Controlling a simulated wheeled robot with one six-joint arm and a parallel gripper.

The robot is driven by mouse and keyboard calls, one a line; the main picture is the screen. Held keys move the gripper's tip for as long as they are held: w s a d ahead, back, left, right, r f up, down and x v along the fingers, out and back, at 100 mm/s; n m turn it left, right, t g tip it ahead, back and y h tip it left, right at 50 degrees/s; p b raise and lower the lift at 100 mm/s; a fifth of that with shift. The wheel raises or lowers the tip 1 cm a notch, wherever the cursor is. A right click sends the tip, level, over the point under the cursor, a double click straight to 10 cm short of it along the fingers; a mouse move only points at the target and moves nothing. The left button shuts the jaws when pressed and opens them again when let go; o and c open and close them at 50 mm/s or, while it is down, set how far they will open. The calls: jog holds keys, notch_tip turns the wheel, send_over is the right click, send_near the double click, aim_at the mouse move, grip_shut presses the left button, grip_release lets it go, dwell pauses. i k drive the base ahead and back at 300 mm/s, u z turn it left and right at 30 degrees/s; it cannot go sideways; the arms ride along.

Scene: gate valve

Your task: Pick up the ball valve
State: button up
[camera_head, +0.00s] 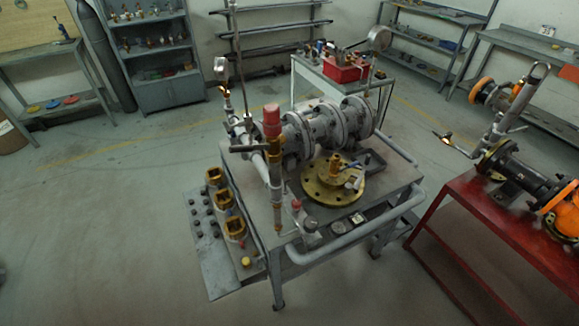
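A grey cart (385,193) stands in the middle of the head view, with pipe fittings on top. A small brass fitting with a pale lever-like part (335,168) sits on a round brass flange (325,192) near the cart's right front; it may be the ball valve, but it is too small to be sure. A vertical pipe with a red cap (272,122) and a dark side handle stands left of it. A small grey fitting with a red top (297,212) is at the front edge. My gripper is not in view.
A large grey flanged valve body (318,130) fills the cart's back. Brass fittings (222,200) line a left side shelf. A grey rail (355,232) runs along the front. A red table (465,225) with orange-ended piping stands right. The floor in front is clear.

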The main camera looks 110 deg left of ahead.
aim_at(335, 162)
jog(key=u, duration=2.35)
jog(key=i, duration=2)
jog(key=u, duration=2.65)
